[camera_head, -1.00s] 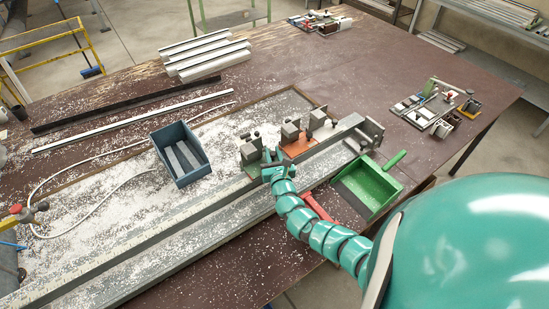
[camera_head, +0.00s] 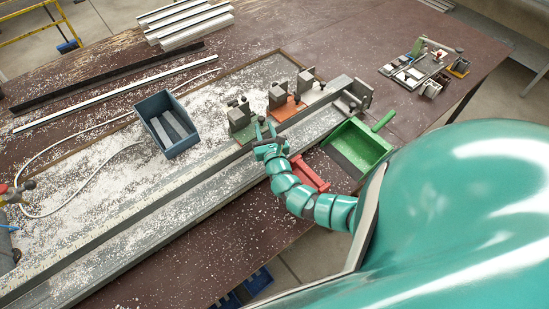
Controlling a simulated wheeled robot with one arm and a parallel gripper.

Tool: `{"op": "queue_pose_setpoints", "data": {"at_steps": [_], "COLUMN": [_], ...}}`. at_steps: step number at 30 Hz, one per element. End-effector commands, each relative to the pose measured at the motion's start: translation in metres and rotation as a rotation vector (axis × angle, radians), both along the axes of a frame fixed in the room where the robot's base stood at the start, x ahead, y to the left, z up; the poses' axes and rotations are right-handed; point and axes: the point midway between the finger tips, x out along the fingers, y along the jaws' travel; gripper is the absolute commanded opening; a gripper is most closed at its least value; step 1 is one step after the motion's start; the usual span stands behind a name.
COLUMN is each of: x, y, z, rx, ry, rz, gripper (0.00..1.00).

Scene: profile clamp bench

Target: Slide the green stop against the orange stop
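The green stop (camera_head: 239,120), a grey block on a green base, sits on the long rail (camera_head: 170,205). The orange stop (camera_head: 281,101), a similar block on an orange base, sits to its right and farther up the rail. A gap shows between the two stops. My teal gripper (camera_head: 265,130) is at the near right side of the green stop, below the orange stop. Its two fingers point up and look spread, with nothing seen between them. Whether a finger touches the green stop cannot be told.
Another stop with a white base (camera_head: 311,92) and a grey end block (camera_head: 356,96) stand beyond the orange stop. A green dustpan (camera_head: 357,146) and a red object (camera_head: 309,172) lie near my arm. A blue bin (camera_head: 168,124) stands left. White chips litter the bench.

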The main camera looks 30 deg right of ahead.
Motion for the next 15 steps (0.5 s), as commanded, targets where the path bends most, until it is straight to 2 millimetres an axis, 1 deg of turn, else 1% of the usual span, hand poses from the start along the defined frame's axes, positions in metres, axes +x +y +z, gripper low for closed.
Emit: {"op": "queue_pose_setpoints", "data": {"at_steps": [1, 8, 15], "x": [-0.008, -0.039, -0.076], "y": [0.002, 0.008, 0.018], "z": [-0.003, -0.003, -0.003], "rx": [-0.001, -0.001, 0.002], "ry": [0.003, 0.002, 0.004], "rz": [0.000, -0.002, -0.002], "gripper": [0.30, 0.30, 0.30]}}
